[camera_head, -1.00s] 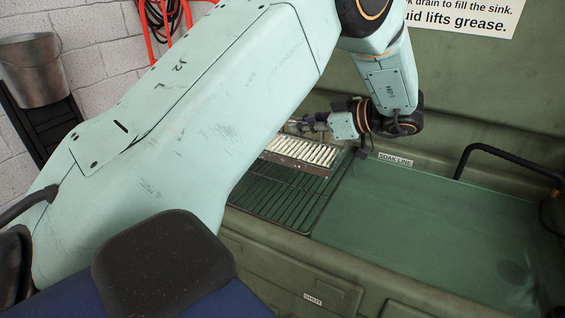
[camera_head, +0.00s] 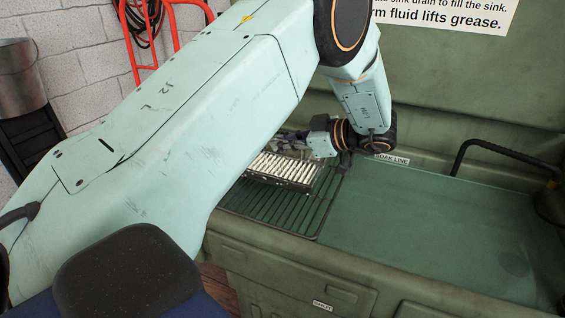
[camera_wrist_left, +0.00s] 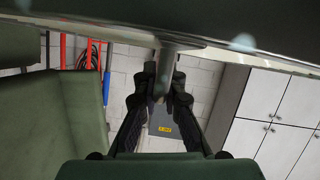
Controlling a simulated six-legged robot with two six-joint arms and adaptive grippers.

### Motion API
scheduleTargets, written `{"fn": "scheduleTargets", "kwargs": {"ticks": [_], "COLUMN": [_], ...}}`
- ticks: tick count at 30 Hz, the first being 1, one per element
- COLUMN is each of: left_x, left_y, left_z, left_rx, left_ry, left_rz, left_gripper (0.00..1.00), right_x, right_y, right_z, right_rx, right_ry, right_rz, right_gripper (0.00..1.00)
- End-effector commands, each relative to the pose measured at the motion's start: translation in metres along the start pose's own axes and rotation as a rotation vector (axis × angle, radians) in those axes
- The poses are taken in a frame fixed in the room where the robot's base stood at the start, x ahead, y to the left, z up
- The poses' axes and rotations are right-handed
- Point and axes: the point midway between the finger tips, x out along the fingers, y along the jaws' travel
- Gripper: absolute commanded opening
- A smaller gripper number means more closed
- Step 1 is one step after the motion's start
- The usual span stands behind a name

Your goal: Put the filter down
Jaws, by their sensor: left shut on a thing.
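The filter (camera_head: 284,168) has white pleats in a dark frame. In the head view it is over the left part of the wire rack (camera_head: 277,213); I cannot tell whether it touches the wires. My left gripper (camera_head: 291,143) is at the filter's back edge and is shut on it. In the left wrist view my left gripper's dark fingers (camera_wrist_left: 159,98) close around a grey post (camera_wrist_left: 167,72) below a wide dark shape at the top. My arm hides part of the rack's left side. My right gripper is not in view.
Right of the rack is the green sink basin (camera_head: 430,225) with liquid, under a "SOAK LINE" label (camera_head: 391,159). A black hose (camera_head: 500,145) arches at its back right. A metal bucket (camera_head: 20,78) stands far left. The rack's front is clear.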

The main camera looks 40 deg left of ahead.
Motion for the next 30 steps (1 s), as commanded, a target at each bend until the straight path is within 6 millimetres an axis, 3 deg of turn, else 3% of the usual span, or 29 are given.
{"fn": "scheduleTargets", "kwargs": {"ticks": [12,24,25,30], "left_x": [0.019,0.021,0.021,0.021], "left_y": [-0.009,-0.01,-0.01,-0.01], "left_z": [0.038,0.041,0.041,0.041], "left_rx": [0.0,-0.002,-0.001,-0.001], "left_ry": [0.001,0.0,0.0,-0.001], "left_rz": [0.0,0.0,0.0,0.0], "left_gripper": [0.0,0.0,0.1,0.24], "right_x": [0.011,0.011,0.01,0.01], "right_y": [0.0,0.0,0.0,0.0], "right_z": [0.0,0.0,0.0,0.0], "right_rx": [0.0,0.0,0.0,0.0], "right_ry": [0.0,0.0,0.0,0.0], "right_rz": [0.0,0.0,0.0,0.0], "right_gripper": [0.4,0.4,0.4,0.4]}}
